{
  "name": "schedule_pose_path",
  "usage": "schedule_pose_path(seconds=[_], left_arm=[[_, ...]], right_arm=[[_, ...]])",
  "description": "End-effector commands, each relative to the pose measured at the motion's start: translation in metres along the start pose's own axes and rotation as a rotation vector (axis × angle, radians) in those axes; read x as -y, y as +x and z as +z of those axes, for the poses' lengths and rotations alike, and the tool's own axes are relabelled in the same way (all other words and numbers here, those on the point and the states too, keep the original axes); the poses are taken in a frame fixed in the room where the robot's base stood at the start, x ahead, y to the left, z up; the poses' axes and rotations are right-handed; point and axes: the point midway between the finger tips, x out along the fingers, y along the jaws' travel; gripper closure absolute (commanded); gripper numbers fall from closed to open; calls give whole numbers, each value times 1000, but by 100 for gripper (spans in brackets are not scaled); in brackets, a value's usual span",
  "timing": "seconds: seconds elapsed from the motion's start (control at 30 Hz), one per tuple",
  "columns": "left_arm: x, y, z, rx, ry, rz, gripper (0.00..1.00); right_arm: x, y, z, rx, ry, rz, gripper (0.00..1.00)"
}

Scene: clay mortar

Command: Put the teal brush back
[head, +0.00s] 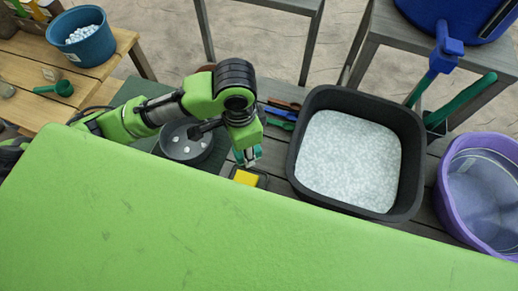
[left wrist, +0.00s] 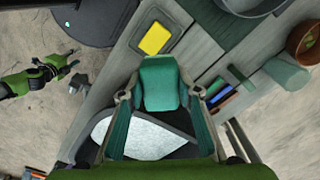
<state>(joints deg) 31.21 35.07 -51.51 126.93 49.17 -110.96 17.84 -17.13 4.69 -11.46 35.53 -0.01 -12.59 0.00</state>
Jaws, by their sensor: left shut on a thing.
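My left gripper (head: 247,160) hangs over the grey slatted bench, between the grey bowl and the black tub. In the left wrist view my left gripper (left wrist: 160,98) is shut on a teal block-like piece, which I take for the teal brush (left wrist: 158,82). A little teal of the brush (head: 253,155) shows at the fingertips in the head view. Its lower end and any bristles are hidden. The brush is close to the yellow sponge; I cannot tell its height above the bench. My right gripper (left wrist: 68,70) shows small in the left wrist view, empty, its fingers apart.
The yellow sponge (head: 245,178) lies on a small dark tray (head: 262,181). The black tub (head: 415,185) holds white grains. The grey bowl (head: 188,155) holds white pieces. Several coloured tools (head: 281,113) lie behind the gripper. A purple bucket (head: 447,200) stands far right.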

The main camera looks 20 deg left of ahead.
Motion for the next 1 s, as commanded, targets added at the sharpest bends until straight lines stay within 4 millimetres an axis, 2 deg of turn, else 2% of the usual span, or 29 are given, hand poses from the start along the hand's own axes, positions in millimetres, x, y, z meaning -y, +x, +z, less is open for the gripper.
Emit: schedule_pose_path(seconds=[0.03,0.2,0.4,0.53,0.83,1.0], left_arm=[[-11,9,2,4,65,11,89],[-30,31,6,10,251,12,89],[-36,43,8,15,344,9,89],[-19,52,-2,18,352,7,89],[41,85,-40,19,349,8,89],[60,118,-53,17,350,8,89]], right_arm=[[0,-4,0,0,0,0,60],[0,-7,0,0,0,0,60],[0,-9,0,1,0,0,60],[0,-13,0,1,0,0,60],[0,-24,-1,2,0,-1,60],[1,-25,-1,2,1,-2,60]])
